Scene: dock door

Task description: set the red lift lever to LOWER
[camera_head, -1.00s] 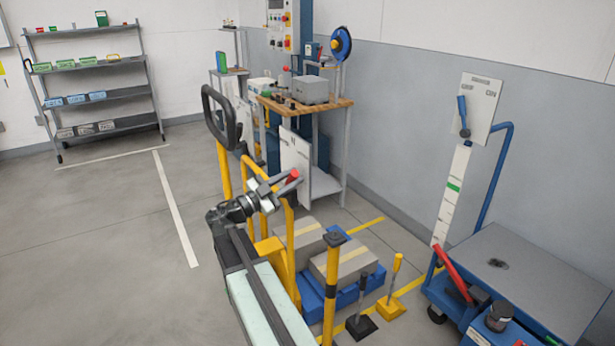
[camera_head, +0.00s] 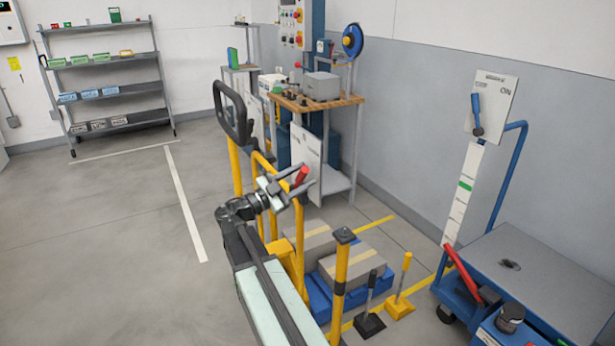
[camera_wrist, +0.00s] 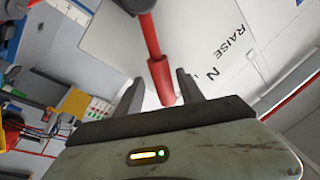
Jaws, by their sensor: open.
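The red lift lever (camera_head: 301,177) stands in front of a white plate (camera_head: 308,150) behind the yellow pallet truck. In the wrist view, the red lever (camera_wrist: 156,50) comes down from the top, and its end lies between my two fingers. My gripper (camera_head: 290,183) is open around the lever's end. It also shows in the wrist view (camera_wrist: 163,92), with gaps beside the lever. The white plate (camera_wrist: 185,28) reads RAISE and N to the right of the lever; no LOWER mark is readable. I cannot tell which mark the lever points at.
The truck's black looped handle (camera_head: 232,112) rises just left of my gripper. A yellow post (camera_head: 341,280) and grey boxes (camera_head: 352,267) stand near my arm. A blue cart (camera_head: 560,285) with another red bar (camera_head: 462,272) is at the right. Floor at left is clear.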

